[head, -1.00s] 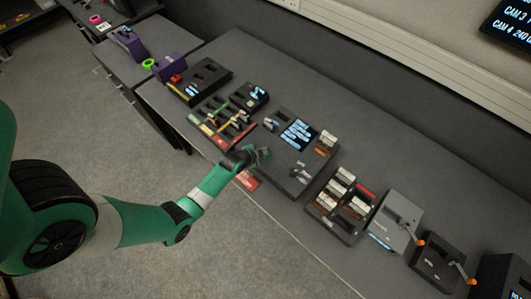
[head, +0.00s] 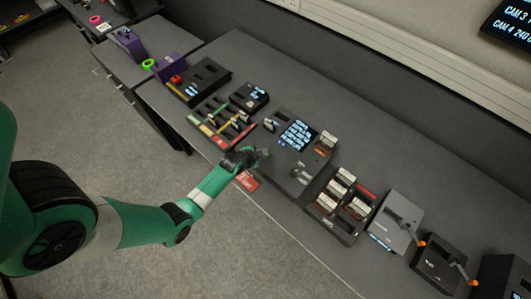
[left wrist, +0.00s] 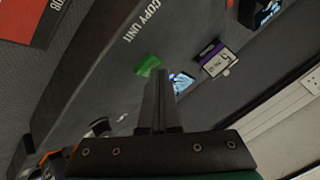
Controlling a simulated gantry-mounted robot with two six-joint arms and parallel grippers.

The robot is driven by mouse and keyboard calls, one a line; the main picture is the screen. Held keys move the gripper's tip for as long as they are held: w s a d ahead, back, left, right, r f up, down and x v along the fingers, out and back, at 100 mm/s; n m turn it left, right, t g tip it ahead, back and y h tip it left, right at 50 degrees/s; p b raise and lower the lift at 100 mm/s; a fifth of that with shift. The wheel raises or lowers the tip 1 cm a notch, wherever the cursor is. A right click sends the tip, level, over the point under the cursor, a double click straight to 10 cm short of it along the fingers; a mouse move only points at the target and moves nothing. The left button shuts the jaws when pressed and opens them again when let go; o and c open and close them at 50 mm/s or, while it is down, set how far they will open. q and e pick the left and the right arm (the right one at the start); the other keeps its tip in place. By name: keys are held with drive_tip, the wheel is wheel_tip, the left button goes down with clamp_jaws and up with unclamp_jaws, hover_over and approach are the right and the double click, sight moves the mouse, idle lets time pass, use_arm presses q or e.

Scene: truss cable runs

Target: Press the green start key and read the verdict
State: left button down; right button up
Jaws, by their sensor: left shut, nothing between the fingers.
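The dark copy unit (head: 277,168) sits mid-bench in the head view, its lit screen (head: 297,135) filled with lines of text too small to read. My left gripper (head: 262,154) is shut and empty over the unit's near-left part. In the left wrist view the green start key (left wrist: 148,65) lies just beyond and left of my shut fingertips (left wrist: 158,84); I see no clear contact. The key is hidden by the gripper in the head view. The screen (left wrist: 183,82) is partly hidden behind the fingers. My right gripper is not in view.
A rack of cartridges (head: 222,125) stands left of the unit, and another rack (head: 333,222) stands right. A red label (head: 247,181) is at the bench's front edge. The bench behind is clear.

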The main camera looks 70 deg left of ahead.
use_arm(q)
drive_tip(key=shift+r+p, duration=0.6)
drive_tip(key=shift+r, duration=0.15)
wheel_tip(320, 180, up, 5)
drive_tip(key=p, duration=0.5)
drive_tip(key=shift+r, duration=0.1)
idle(0.3)
